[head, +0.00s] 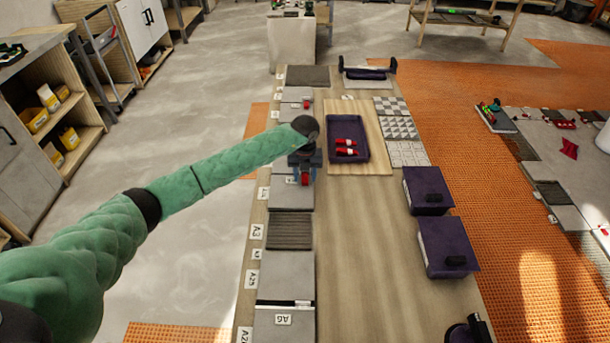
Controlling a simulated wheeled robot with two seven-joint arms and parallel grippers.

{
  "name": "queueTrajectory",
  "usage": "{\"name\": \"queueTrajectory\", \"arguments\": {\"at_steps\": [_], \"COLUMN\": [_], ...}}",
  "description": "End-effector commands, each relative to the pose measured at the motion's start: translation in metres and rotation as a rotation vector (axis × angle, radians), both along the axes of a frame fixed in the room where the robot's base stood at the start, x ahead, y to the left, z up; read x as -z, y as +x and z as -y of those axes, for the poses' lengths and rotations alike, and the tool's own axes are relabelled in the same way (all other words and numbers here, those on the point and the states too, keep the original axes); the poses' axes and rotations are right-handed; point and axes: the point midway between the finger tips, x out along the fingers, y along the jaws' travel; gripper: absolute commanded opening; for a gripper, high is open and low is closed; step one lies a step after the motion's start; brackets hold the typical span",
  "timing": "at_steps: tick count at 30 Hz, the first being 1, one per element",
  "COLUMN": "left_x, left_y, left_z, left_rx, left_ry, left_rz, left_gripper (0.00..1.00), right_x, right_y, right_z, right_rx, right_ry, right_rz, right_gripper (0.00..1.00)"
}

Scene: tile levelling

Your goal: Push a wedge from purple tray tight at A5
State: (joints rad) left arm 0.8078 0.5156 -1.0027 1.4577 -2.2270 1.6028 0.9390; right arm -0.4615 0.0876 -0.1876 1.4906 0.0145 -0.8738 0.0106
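My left gripper (305,163) points down over the row of grey tiles, its fingertips dark and small in the head view. A red wedge (305,180) shows just below and in front of it, over a tile (291,195); whether the fingers grip or touch it is unclear. The purple tray (365,153) lies to the right on a wooden board and holds red wedges (346,147). Another red wedge (306,104) sits farther up the row. An A6 label (283,320) lies on the nearest tile; I cannot make out an A5 label.
Patterned tile samples (400,128) lie right of the tray. The wooden tabletop (360,260) is clear at the middle front.

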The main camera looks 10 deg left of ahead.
Motion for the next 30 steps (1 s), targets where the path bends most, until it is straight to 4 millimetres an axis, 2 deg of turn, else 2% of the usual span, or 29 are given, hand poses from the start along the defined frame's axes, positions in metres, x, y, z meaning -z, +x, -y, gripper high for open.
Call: {"name": "queueTrajectory", "arguments": {"at_steps": [5, 8, 21, 30], "left_x": [-0.001, -0.008, -0.069, -0.078], "left_y": [0.000, 0.000, 0.001, 0.000], "left_z": [0.000, 0.000, 0.000, 0.000], "left_rx": [0.000, 0.000, 0.000, 0.000], "left_ry": [0.000, 0.000, 0.000, 0.000], "left_rz": [0.000, 0.001, 0.001, -0.001], "left_gripper": [0.44, 0.44, 0.44, 0.44], "right_x": [0.001, 0.005, 0.025, 0.026], "right_y": [0.000, 0.000, 0.000, 0.000], "right_z": [0.000, 0.000, 0.000, 0.000], "right_rx": [0.000, 0.000, 0.000, 0.000], "right_ry": [0.000, 0.000, 0.000, 0.000], "right_rz": [0.000, 0.000, 0.000, 0.000], "right_gripper": [0.44, 0.44, 0.44, 0.44]}}
